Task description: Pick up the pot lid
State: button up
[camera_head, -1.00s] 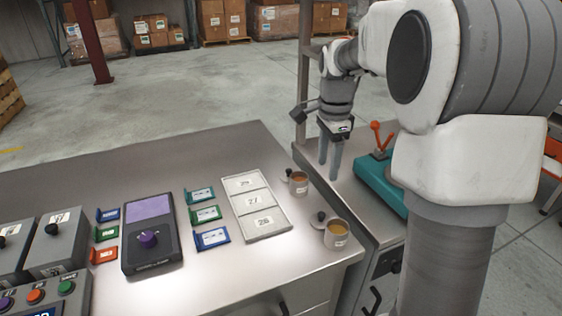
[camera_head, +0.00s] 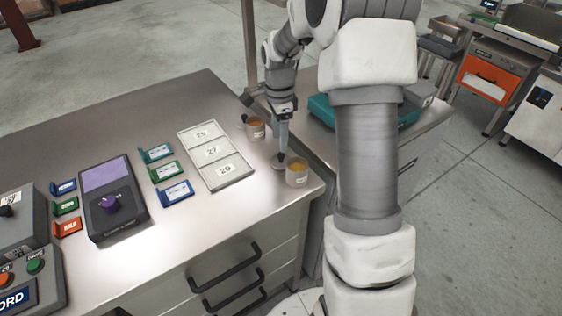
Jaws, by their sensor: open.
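A small pale lid (camera_head: 277,167) with a dark knob lies on the steel table's right part. It lies just left of a small pale pot (camera_head: 297,178) with amber contents and a label. My gripper (camera_head: 283,151) is open and points down, with its fingertips at or just above this lid's knob. I cannot tell whether they touch it. A second pot (camera_head: 256,131) with orange-brown contents stands farther back. A dark knob (camera_head: 244,118) shows at its left; the lid under it is mostly hidden.
A pale tray (camera_head: 236,182) with three numbered compartments lies left of the pots. Several coloured card holders (camera_head: 174,191) and a purple-topped dial device (camera_head: 122,219) stand farther left. A teal device (camera_head: 321,113) sits on the counter behind. The table's right edge is close to the near pot.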

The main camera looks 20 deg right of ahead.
aim_at(281, 159)
notch_tip(281, 159, down, 5)
jog(key=shift+s+d+f, duration=0.1)
jog(key=shift+s+f, duration=0.05)
grip_shut()
dwell(0.4)
